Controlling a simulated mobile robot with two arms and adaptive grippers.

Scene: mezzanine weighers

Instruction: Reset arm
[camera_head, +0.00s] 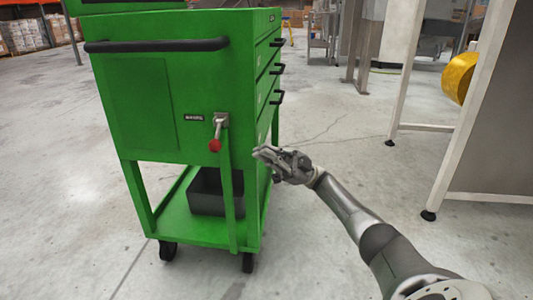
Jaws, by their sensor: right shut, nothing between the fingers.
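My right arm reaches in from the bottom right. Its right gripper (265,154) is shut with nothing in it. It is in front of the right edge of a green tool cart (145,105) in the picture; I cannot tell whether it touches the cart. My left gripper and left arm are out of view.
The green cart has a black push bar (155,45), drawers on its right side, a red-knobbed lever (216,140) and a dark bin (208,196) on its lower shelf. White-legged metal frames (470,115) stand at the right. Concrete floor is clear at left and front.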

